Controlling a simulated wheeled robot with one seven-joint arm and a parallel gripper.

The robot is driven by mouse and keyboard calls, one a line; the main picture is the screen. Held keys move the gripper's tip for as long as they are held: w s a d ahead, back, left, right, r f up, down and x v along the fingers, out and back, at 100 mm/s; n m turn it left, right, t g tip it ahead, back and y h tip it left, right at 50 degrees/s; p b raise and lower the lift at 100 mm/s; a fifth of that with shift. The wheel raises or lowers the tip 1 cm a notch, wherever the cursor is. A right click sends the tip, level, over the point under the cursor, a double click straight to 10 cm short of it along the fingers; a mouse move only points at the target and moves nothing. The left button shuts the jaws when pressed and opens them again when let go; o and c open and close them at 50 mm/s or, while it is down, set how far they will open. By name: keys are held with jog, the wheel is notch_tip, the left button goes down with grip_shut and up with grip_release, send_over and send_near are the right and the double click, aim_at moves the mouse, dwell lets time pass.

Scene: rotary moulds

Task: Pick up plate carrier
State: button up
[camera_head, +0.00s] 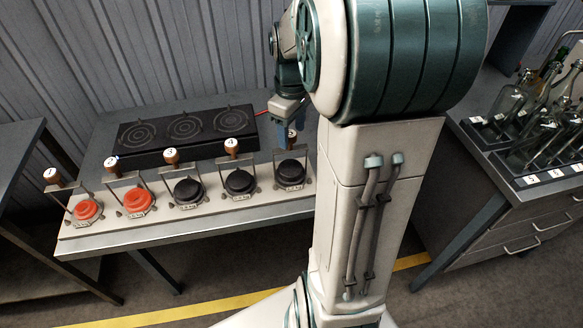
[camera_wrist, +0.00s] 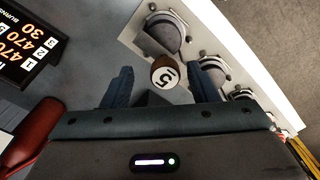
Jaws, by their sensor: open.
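A long pale base (camera_head: 130,232) on the metal table holds a row of round moulds with upright frames and numbered wooden knobs. The two at the left are red (camera_head: 134,201); the others are black (camera_head: 240,182). I cannot tell for sure which part is the plate carrier. My gripper (camera_head: 289,130) is over the rightmost station, whose black mould (camera_head: 291,172) shows below it. In the wrist view my gripper (camera_wrist: 160,76) is open, with the wooden knob marked 5 (camera_wrist: 165,74) between or just beyond its fingers. Contact cannot be told.
A black three-ring burner unit (camera_head: 185,133) lies behind the row. A dark display with orange digits (camera_wrist: 25,45) and a dark red object (camera_wrist: 32,130) show in the wrist view. A rack of glass bottles (camera_head: 530,125) stands on the right cabinet. A ribbed wall (camera_head: 150,50) closes the back.

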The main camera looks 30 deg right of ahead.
aim_at(291, 148)
jog(key=f, duration=0.4)
jog(key=shift+s+a+f, duration=0.1)
jog(key=shift+a+f, duration=0.2)
jog(key=shift+f, duration=0.1)
grip_shut()
jog(key=shift+r+p, duration=0.1)
jog(key=shift+p, duration=0.2)
dwell(0.8)
